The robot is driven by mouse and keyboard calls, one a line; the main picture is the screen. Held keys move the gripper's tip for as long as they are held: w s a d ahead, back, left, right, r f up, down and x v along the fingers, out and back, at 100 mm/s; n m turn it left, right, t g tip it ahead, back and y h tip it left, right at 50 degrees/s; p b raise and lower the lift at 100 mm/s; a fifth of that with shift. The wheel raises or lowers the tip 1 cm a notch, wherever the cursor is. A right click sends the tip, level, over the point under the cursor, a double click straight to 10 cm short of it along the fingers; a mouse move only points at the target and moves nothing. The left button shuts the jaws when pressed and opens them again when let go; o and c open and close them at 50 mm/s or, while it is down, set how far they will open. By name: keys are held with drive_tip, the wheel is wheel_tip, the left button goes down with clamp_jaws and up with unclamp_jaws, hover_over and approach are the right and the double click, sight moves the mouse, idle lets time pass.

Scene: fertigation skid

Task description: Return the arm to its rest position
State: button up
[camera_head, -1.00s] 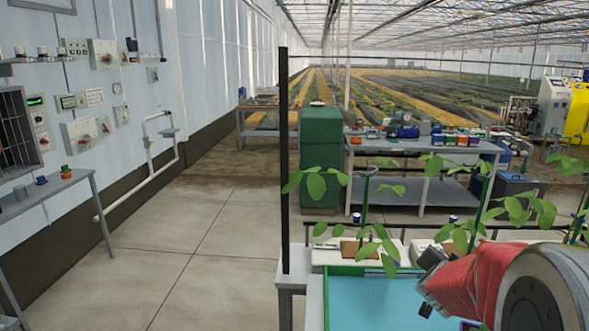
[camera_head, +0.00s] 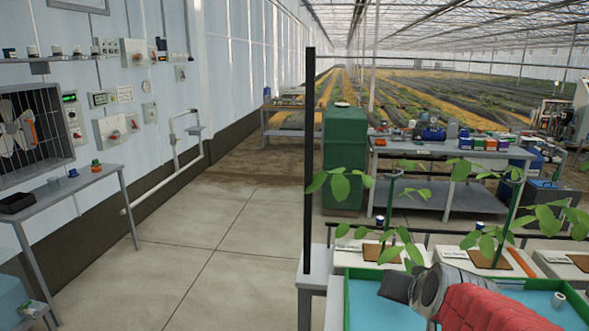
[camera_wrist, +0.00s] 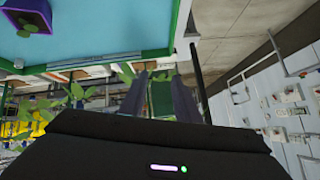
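My arm with its red sleeve (camera_head: 490,308) reaches in from the lower right of the head view, over the blue-floored, green-rimmed tray (camera_head: 348,300). My gripper (camera_wrist: 160,88) shows in the wrist view as two dark fingers standing apart, with nothing held between them. A green tank shows in the background through the gap.
Leafy seedlings on pale slabs (camera_head: 375,247) stand just behind the tray. A dark upright post (camera_head: 309,160) rises at its left corner. A green tank (camera_head: 344,160) and a loaded workbench (camera_head: 450,150) stand farther back. The concrete floor (camera_head: 220,245) to the left is clear, up to a wall table (camera_head: 75,182).

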drive_tip(key=s+a+f+n+g, duration=0.1)
drive_tip(key=s+a+n+g, duration=0.1)
drive_tip(key=s, duration=0.7)
drive_tip(key=s+a+f+n+g, duration=0.1)
drive_tip(key=s+a+n+g, duration=0.1)
drive_tip(key=s, duration=0.7)
drive_tip(key=shift+s+a+f+y, duration=0.2)
drive_tip(key=shift+a+y, duration=0.1)
drive_tip(key=shift+a, duration=0.5)
idle(0.4)
